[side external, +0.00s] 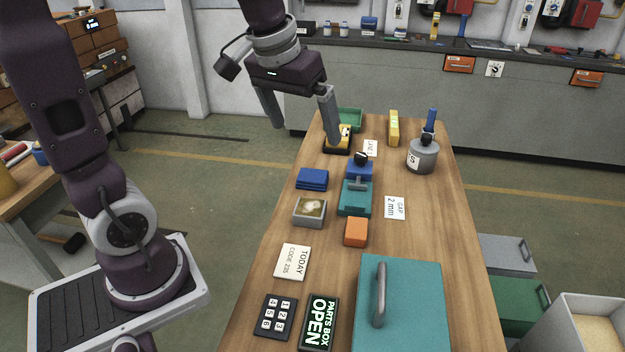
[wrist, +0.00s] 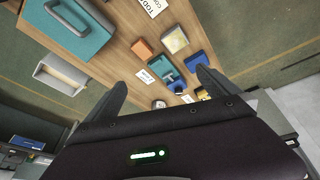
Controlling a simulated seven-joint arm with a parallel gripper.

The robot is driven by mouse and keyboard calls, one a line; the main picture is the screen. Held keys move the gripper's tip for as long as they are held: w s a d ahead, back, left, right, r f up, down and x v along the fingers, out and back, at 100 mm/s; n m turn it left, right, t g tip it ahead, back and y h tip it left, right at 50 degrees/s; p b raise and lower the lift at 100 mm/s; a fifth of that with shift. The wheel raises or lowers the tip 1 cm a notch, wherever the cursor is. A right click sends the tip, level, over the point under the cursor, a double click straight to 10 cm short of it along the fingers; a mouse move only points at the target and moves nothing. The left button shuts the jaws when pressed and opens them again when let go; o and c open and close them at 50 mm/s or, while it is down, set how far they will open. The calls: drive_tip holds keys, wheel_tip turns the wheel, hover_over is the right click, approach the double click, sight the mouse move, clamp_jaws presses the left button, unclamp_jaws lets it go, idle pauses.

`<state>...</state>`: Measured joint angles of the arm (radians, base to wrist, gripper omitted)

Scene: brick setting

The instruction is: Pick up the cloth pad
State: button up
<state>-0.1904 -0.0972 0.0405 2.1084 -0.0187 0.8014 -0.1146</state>
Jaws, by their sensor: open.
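The cloth pad appears to be the dark blue, flat folded stack (side external: 312,179) near the left edge of the wooden table. In the wrist view it shows as a blue patch (wrist: 196,61) beside the tip of the right-hand finger. My gripper (side external: 304,133) is open and empty, raised above the table's far left part, apart from the pad. In the wrist view its two fingers (wrist: 161,80) are spread wide with nothing between them touching.
A grey box with pale contents (side external: 309,211) stands just in front of the pad. A black-and-yellow item (side external: 338,139) stands behind. A large teal lidded box (side external: 402,310) fills the front right.

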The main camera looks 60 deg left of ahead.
drive_tip(key=w+a+f+n+g, duration=0.1)
drive_tip(key=w+a+f+n, duration=0.1)
drive_tip(key=w+a+f, duration=0.3)
drive_tip(key=n+g, duration=0.2)
drive_tip(key=n, duration=0.1)
approach(313, 175)
drive_tip(key=shift+s+d+f, duration=0.25)
drive_tip(key=shift+s+f, duration=0.15)
drive_tip(key=shift+f, duration=0.15)
drive_tip(key=f, duration=0.2)
drive_tip(key=w+f, duration=0.1)
drive_tip(key=f, duration=0.2)
drive_tip(key=a+f, duration=0.1)
drive_tip(key=f, duration=0.1)
drive_tip(key=shift+w+a+f, duration=0.1)
drive_tip(key=shift+w+f, duration=0.1)
drive_tip(key=shift+f, duration=0.05)
drive_tip(key=c, duration=1.4)
wheel_tip(313, 175, up, 10)
drive_tip(key=shift+r, duration=0.1)
